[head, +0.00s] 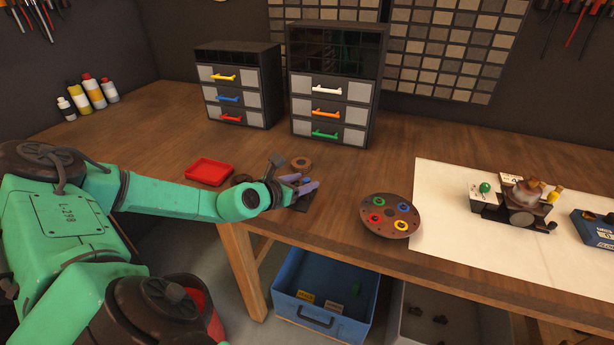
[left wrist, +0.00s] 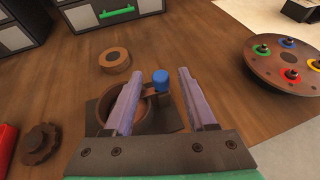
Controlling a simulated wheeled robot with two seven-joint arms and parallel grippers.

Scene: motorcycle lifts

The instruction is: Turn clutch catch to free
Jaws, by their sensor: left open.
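My left gripper (head: 301,187) reaches in from the left over the front of the bench, its purple fingers open. In the left wrist view the open fingers (left wrist: 160,74) point away from the camera, with a blue knob (left wrist: 160,77) showing between their tips. The knob sits on a short arm at a dark block with a round brown cup (left wrist: 143,106), which looks like the clutch with its catch. The left finger hides part of the cup. I cannot tell whether a finger touches the knob. My right gripper is not in view.
A brown ring (left wrist: 115,60) and a dark toothed wheel (left wrist: 38,143) lie near the block. A red tray (head: 209,172) is to the left, a round plate with coloured rings (head: 390,215) to the right. Drawer cabinets (head: 333,105) stand behind. A blue bin (head: 325,295) sits below the bench edge.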

